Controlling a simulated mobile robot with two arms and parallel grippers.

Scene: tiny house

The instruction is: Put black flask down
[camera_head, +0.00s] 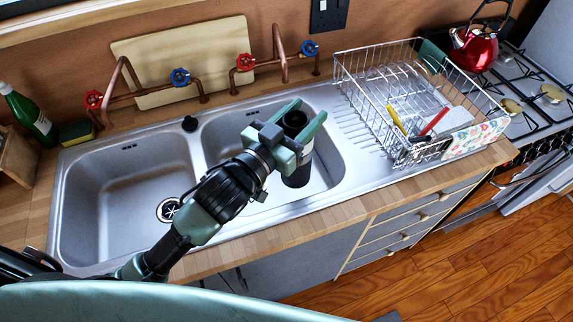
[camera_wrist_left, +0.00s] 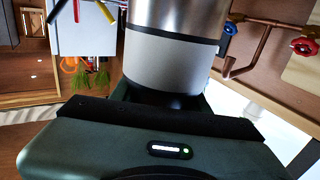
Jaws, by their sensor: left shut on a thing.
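The black flask (camera_head: 298,174) is upright at the right basin of the sink (camera_head: 232,135), with its dark open-looking top (camera_head: 294,119) between the fingers. My left gripper (camera_head: 304,117) is shut on the flask near its top. I cannot tell whether the flask's base touches the basin floor or hangs above it. In the left wrist view the flask (camera_wrist_left: 172,60) fills the upper middle, silver and grey with dark bands, close against my gripper's palm; the fingertips are hidden there. My right gripper is not in view.
A wire dish rack (camera_head: 400,100) with utensils stands right of the basin on the drainboard. Copper pipes with red and blue taps (camera_head: 245,62) run behind the sink. A green bottle (camera_head: 30,115) and sponge (camera_head: 76,133) are at the left. The left basin (camera_head: 115,200) is empty.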

